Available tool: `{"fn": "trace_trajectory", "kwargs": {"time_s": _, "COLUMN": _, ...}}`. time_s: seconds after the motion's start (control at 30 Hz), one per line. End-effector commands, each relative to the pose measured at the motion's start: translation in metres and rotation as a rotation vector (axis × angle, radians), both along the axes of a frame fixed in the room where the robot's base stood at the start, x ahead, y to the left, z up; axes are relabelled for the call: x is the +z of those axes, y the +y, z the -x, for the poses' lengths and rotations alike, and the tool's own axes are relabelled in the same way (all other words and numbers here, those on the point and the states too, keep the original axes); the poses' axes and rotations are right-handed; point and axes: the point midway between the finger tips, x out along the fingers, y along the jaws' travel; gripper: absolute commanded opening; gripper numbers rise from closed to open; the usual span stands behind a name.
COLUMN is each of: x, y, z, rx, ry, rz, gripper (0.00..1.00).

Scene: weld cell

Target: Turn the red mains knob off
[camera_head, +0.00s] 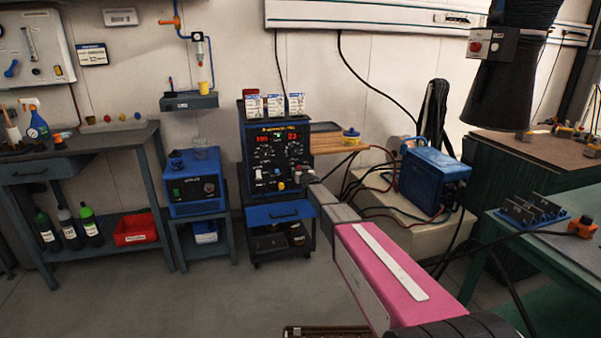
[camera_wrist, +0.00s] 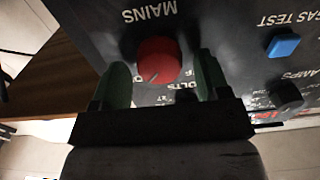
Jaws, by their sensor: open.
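The red mains knob (camera_wrist: 159,57) is on the dark front panel of the blue welding machine (camera_head: 265,140). In the wrist view it sits under the upside-down word MAINS, and a pale pointer line on it slants toward the lower left. My gripper (camera_wrist: 163,72) is open, with one green finger on each side of the knob and a visible gap on both sides. I cannot tell how far the fingertips reach along the knob. In the head view my gripper (camera_head: 314,184) is at the panel's lower right and the knob is hard to make out.
A blue square GAS TEST button (camera_wrist: 283,43) and a black AMPS knob (camera_wrist: 286,96) are on the same panel. Another small black knob is partly hidden behind the right finger. A blue power unit (camera_head: 432,180) with cables stands to the right. The floor in front is clear.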

Motion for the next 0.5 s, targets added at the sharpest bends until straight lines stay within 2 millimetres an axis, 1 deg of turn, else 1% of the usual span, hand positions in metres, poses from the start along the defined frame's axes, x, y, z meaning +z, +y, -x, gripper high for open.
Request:
{"fn": "trace_trajectory", "kwargs": {"time_s": 0.03, "x": 0.0, "y": -0.0001, "z": 0.0002, "rx": 0.0, "ry": 0.0, "rz": 0.0, "gripper": 0.69}}
{"fn": "trace_trajectory", "kwargs": {"time_s": 0.07, "x": 0.0, "y": -0.0001, "z": 0.0002, "rx": 0.0, "ry": 0.0, "rz": 0.0, "gripper": 0.62}}
{"fn": "trace_trajectory", "kwargs": {"time_s": 0.1, "x": -0.0001, "y": 0.0, "z": 0.0003, "rx": 0.0, "ry": 0.0, "rz": 0.0, "gripper": 0.49}}
{"fn": "trace_trajectory", "kwargs": {"time_s": 0.2, "x": -0.0001, "y": -0.0001, "z": 0.0004, "rx": 0.0, "ry": 0.0, "rz": 0.0, "gripper": 0.21}}
{"fn": "trace_trajectory", "kwargs": {"time_s": 0.5, "x": -0.0002, "y": 0.0, "z": 0.0004, "rx": 0.0, "ry": -0.006, "rz": 0.021, "gripper": 0.21}}
